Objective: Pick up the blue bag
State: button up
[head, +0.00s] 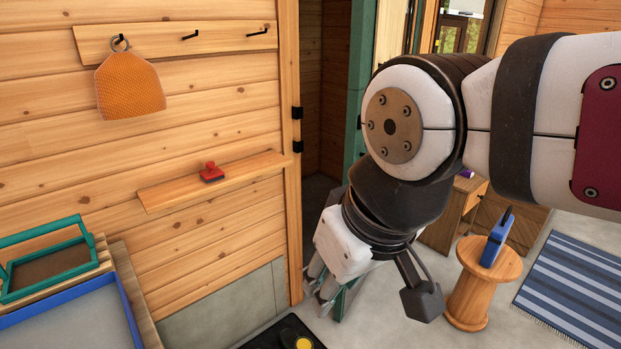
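The blue bag (492,246) looks like a narrow blue object with a darker upright part on top. It stands on a round wooden stool (468,291) at the right of the head view. My gripper (322,292) hangs low near the middle of the view, left of the stool and well apart from the bag. Its grey fingers are partly hidden behind my white wrist, so I cannot tell if they are open or shut. I see nothing held.
An orange pouch (130,86) hangs from a hook rail (155,40) on the left wall. A red stamp-like item (211,172) sits on a narrow shelf (165,191). A striped rug (582,285) lies right of the stool. A wooden cabinet (440,232) stands behind it.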

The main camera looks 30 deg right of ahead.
aim_at(497, 239)
jog(key=z, duration=1.95)
jog(key=i+l, duration=0.25)
jog(key=i+l+u, duration=0.15)
jog(key=l, duration=0.25)
jog(key=i+l, duration=0.3)
jog(key=i+l+u, duration=0.15)
jog(key=l, duration=0.3)
jog(key=i+l, duration=0.25)
jog(key=l, duration=0.15)
jog(key=i+l+u, duration=0.15)
jog(key=i+l, duration=0.25)
jog(key=l, duration=0.4)
jog(key=j+u, duration=0.05)
